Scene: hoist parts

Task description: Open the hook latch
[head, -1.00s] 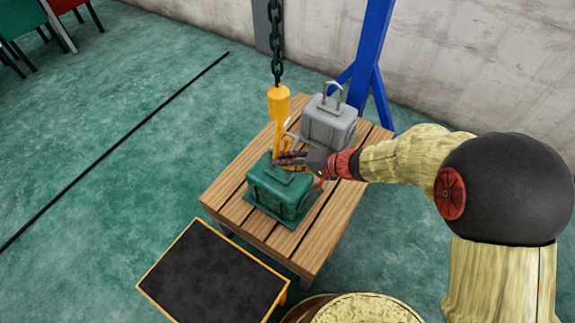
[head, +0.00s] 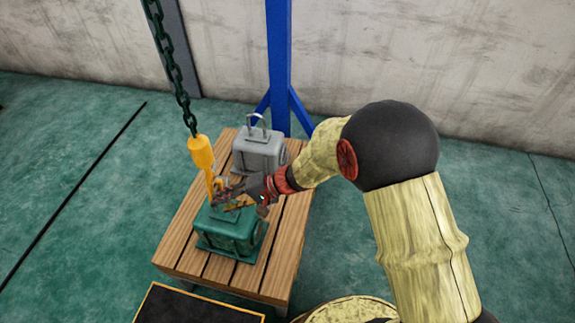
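A yellow hook (head: 203,158) hangs from a dark green chain (head: 173,68) and leans slightly. Its lower part and its latch are mostly hidden behind my gripper. My gripper (head: 222,190) is at the lower part of the hook, just above the green case (head: 232,237). The fingers overlap the hook's lower end, and I cannot tell whether they touch or hold the latch. A small yellow piece shows beside the fingers. The green case stands upright on the wooden table (head: 287,250).
A grey case (head: 259,150) with a raised handle stands at the back of the table. A blue post (head: 279,60) rises behind it, in front of the wall. A black platform (head: 195,305) with an orange edge lies in front. Green floor to the left is clear.

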